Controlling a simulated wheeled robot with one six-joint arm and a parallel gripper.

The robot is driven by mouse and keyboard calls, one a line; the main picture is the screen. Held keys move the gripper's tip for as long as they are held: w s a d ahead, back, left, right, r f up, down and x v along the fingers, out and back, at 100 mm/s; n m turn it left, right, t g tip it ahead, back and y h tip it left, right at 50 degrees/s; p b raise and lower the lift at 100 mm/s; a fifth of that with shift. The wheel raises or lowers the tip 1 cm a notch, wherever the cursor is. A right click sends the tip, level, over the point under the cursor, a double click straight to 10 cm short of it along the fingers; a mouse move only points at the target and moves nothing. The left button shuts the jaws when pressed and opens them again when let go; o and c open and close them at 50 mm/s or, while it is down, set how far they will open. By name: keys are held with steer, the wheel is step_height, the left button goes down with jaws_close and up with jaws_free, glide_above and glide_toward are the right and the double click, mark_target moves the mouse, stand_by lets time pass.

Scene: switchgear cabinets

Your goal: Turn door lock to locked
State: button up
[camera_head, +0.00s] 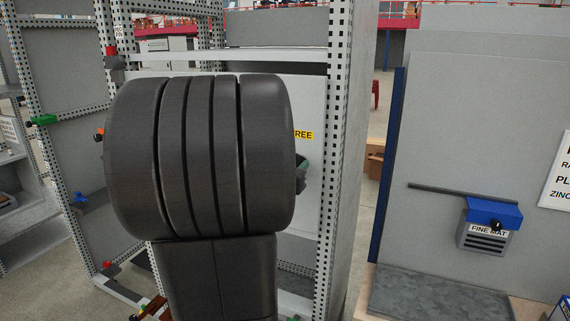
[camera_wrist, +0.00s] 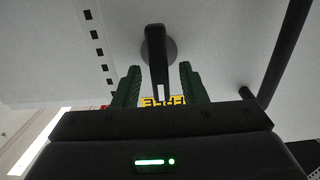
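In the wrist view a black lever handle on a round base, which looks like the door lock (camera_wrist: 157,60), sits on a pale door panel (camera_wrist: 215,30). The lever points down the picture toward my gripper (camera_wrist: 160,85). My gripper's two green fingers are apart, one on each side of the lever's lower end, with a gap on both sides. I cannot tell how deep the lever is between them. In the head view my dark arm hides the lock and most of the door (camera_head: 312,100). Part of my gripper (camera_head: 302,172) shows at the arm's right edge.
A yellow label (camera_head: 303,135) is on the door; it also shows behind the fingers in the wrist view (camera_wrist: 163,101). A black bar (camera_wrist: 289,48) runs at right there. A perforated cabinet post (camera_head: 340,140) stands right of the door. A grey panel with a blue-topped box (camera_head: 490,222) is further right.

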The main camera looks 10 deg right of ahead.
steer(key=shift+w+d, duration=0.35)
steer(key=shift+w, duration=0.2)
jaws_close()
